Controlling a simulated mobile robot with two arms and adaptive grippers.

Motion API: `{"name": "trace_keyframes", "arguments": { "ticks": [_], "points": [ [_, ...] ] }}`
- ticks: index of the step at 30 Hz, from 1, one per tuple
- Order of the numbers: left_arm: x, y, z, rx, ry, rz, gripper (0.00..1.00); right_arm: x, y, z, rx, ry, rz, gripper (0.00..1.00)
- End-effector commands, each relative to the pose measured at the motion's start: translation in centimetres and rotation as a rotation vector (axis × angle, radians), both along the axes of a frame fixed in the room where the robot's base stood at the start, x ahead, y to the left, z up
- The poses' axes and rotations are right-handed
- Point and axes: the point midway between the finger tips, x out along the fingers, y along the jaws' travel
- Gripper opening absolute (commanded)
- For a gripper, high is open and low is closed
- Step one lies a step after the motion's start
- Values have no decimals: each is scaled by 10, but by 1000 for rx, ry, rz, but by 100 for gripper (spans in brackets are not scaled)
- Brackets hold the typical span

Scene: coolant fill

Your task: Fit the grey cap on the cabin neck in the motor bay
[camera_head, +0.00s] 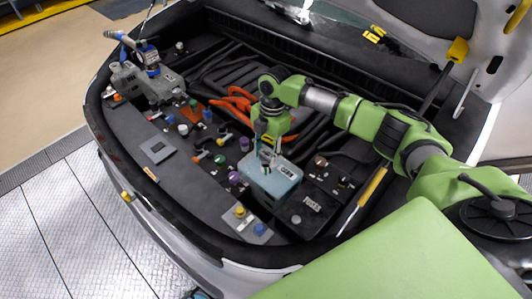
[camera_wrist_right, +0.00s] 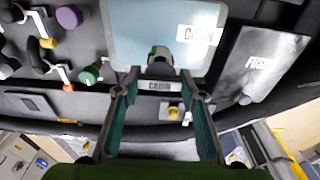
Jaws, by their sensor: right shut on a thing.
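The cabin tank (camera_head: 280,181) is a pale blue box with a CABIN label, in the right front part of the motor bay. My right gripper (camera_head: 267,163) points down over its top. The cabin neck is hidden beneath the cap and fingers, so I cannot tell whether cap and neck touch. My left gripper does not show.
A black FUSES box (camera_wrist_right: 262,62) stands right beside the tank. A purple cap (camera_wrist_right: 69,16) and a green cap (camera_wrist_right: 90,75) are to its left. Orange cables (camera_head: 238,98) run behind. A grey unit with a blue fitting (camera_head: 150,60) stands at the bay's far left.

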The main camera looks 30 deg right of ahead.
Motion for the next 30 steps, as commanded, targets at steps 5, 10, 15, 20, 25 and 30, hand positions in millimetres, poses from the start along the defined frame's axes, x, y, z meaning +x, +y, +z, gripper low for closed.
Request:
{"name": "trace_keyframes", "arguments": {
  "ticks": [5, 10, 15, 20, 25, 30],
  "points": [
    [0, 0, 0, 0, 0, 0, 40, 0, 0, 0, 0, 0, 0, 18],
    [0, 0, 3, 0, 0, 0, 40, 0, 0, 1, 1, 0, 0, 18],
    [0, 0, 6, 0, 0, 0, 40, 0, 1, 1, 1, 0, -1, 18],
    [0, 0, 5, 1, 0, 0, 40, 0, 0, 0, 1, 0, 0, 18],
    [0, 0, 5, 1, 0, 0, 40, 0, 0, 0, 1, 0, 0, 18],
    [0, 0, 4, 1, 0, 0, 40, 0, 0, -3, 1, 0, 0, 18]
  ]
}}
